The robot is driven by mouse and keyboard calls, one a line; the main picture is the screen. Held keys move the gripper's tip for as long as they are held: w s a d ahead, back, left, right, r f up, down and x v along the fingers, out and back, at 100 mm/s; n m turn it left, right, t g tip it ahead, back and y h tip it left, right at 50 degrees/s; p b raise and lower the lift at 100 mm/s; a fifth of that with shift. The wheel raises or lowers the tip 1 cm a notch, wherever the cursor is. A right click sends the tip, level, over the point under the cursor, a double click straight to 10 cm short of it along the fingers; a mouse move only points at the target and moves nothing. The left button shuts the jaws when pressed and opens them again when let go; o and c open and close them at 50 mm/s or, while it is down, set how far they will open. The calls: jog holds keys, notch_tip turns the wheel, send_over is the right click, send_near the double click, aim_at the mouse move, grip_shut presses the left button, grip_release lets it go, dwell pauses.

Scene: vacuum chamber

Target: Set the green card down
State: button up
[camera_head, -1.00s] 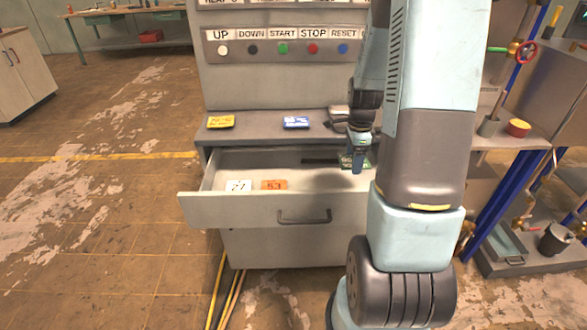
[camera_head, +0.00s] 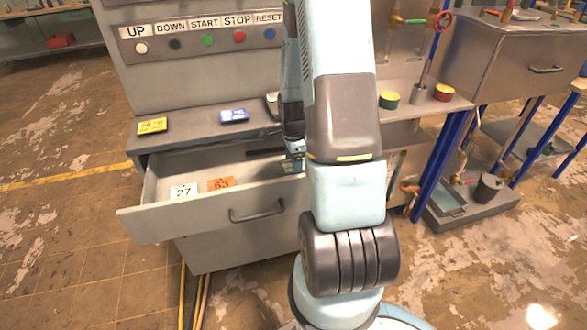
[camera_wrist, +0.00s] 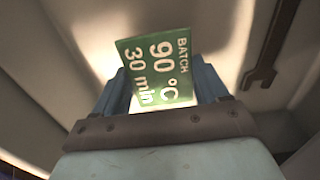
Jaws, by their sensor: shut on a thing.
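The green card (camera_wrist: 160,70) reads "BATCH 90 °C 30 min" in the wrist view. My gripper (camera_wrist: 165,90) is shut on it, with one finger at each side. In the head view, my gripper (camera_head: 294,150) is at the right part of the open drawer (camera_head: 215,214), partly hidden by my arm. Only a small bit of the green card (camera_head: 290,167) shows there. I cannot tell whether the card touches the drawer floor.
A white "27" card (camera_head: 183,191) and an orange "53" card (camera_head: 221,184) lie at the drawer's left. A dark wrench-shaped tool (camera_wrist: 268,45) lies inside. A yellow item (camera_head: 152,126) and a blue item (camera_head: 233,116) are on the ledge above. The drawer's middle floor looks clear.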

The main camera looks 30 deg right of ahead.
jog(key=shift+f, duration=1.3)
jog(key=shift+f, duration=0.1)
jog(key=o, duration=1)
jog(key=shift+o, duration=0.2)
jog(key=s+a+r+n+t, duration=0.1)
jog(key=a+r+n, duration=0.15)
jog(key=r, duration=0.85)
jog(key=a+r+n, duration=0.2)
jog(key=r+n, duration=0.1)
jog(key=r, duration=0.8)
jog(key=s+a+r+n+t, duration=0.2)
jog(key=s+a+r+n, duration=0.4)
jog(key=s+r+n, duration=0.2)
jog(key=s+a+r+n+t, duration=0.2)
jog(key=s+a+r+n, duration=0.4)
jog(key=s+r, duration=0.3)
jog(key=shift+r+n+t, duration=0.3)
jog(key=shift+r+n, duration=0.15)
jog(key=shift+n, duration=0.4)
